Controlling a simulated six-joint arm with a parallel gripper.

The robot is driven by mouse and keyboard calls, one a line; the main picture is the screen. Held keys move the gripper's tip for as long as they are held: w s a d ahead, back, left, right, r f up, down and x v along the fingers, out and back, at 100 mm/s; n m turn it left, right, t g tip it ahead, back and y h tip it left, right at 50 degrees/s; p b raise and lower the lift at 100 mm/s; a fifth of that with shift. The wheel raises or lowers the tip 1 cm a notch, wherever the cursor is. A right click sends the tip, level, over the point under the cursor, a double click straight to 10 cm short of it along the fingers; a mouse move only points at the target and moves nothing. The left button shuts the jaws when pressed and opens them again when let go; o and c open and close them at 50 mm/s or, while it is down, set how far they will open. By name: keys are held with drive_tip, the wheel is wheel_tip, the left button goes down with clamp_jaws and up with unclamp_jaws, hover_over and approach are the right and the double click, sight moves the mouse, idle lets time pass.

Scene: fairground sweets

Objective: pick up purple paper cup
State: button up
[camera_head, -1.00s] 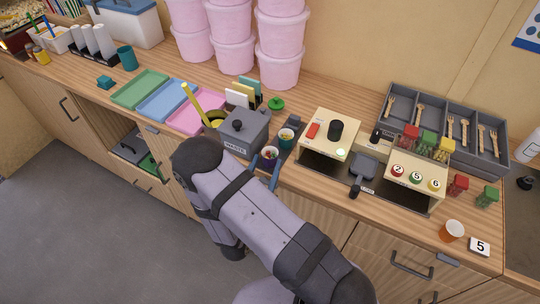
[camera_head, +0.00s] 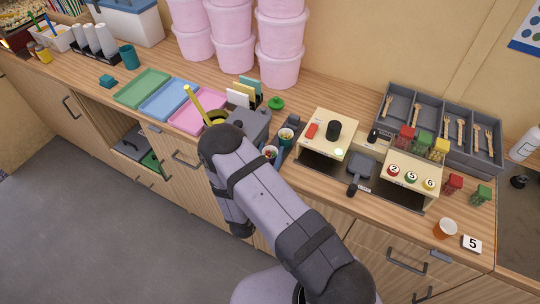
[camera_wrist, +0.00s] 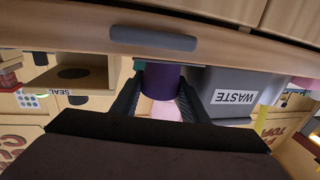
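The purple paper cup (camera_wrist: 161,80) stands upright between the two fingertips of my gripper (camera_wrist: 160,92) in the wrist view. My gripper is open, one finger on each side of the cup, with little room between; whether they touch it is unclear. In the head view the cup (camera_head: 270,151) is partly hidden by my arm; its rim and colourful contents show on the counter (camera_head: 322,194), near the front edge.
A teal cup (camera_head: 286,134) stands just behind the purple cup. The grey waste bin (camera_head: 257,122) is close beside it, its label plain in the wrist view (camera_wrist: 232,90). A cream stove unit (camera_head: 318,126) stands right. An orange cup (camera_head: 445,229) is far right.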

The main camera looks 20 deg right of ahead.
sight(270, 152)
drive_tip(key=shift+r, duration=0.15)
idle(0.3)
drive_tip(key=shift+r+b, duration=1.1)
drive_tip(key=shift+r, duration=3.7)
